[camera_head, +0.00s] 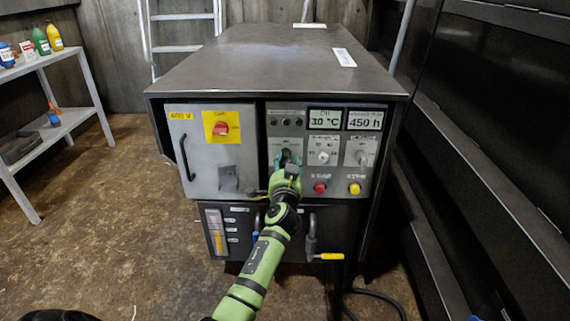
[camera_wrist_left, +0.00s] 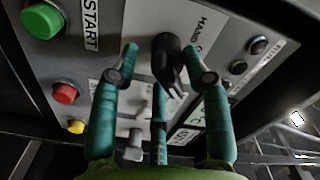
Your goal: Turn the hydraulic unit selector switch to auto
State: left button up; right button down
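The selector switch is a black knob (camera_wrist_left: 168,58) on a grey plate lettered "HAND", seen in the left wrist view. In the head view the knob (camera_head: 286,154) is mostly hidden by my gripper. My left gripper (camera_head: 287,163) is at the control panel of the hydraulic unit (camera_head: 277,66). Its teal fingers (camera_wrist_left: 163,62) are open, with the knob between their tips. The knob is nearer the right-hand finger in the wrist view, with a gap on the other side; I cannot tell whether they touch. My right gripper is not in view.
The green start button (camera_wrist_left: 42,20), red button (camera_head: 320,188) and yellow button (camera_head: 354,188) are close by. A red switch on a yellow plate (camera_head: 217,128) is at left. A shelf with bottles (camera_head: 38,66) stands far left; a dark wall is at right.

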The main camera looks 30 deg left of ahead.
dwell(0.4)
pick_arm(q)
jog(key=shift+s, duration=0.15)
jog(key=v, duration=1.1)
jog(key=shift+s+d, duration=0.3)
